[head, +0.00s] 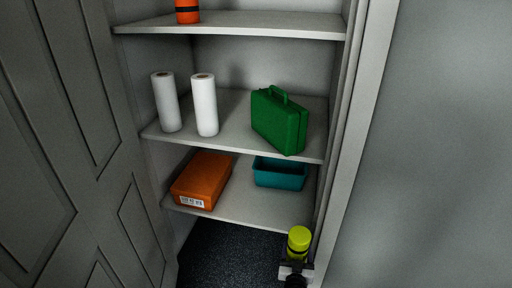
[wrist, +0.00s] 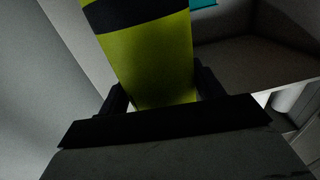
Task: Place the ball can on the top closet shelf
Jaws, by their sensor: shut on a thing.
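The ball can (head: 299,240) is a yellow-green cylinder with a dark band. My gripper (head: 297,266) is shut on its lower part and holds it upright at the bottom right of the head view, in front of the closet's right side. In the wrist view the can (wrist: 150,62) stands between the two dark fingers (wrist: 165,92), its top cut off by the frame. The top closet shelf (head: 270,24) in view is high up and holds an orange can with a dark band (head: 187,12) at its left; its right part is bare.
The middle shelf (head: 230,128) holds two white paper rolls (head: 204,105) and a green case (head: 279,120). The lower shelf (head: 240,207) holds an orange box (head: 202,180) and a teal bin (head: 280,174). The door (head: 75,140) is at left, the frame (head: 362,130) at right.

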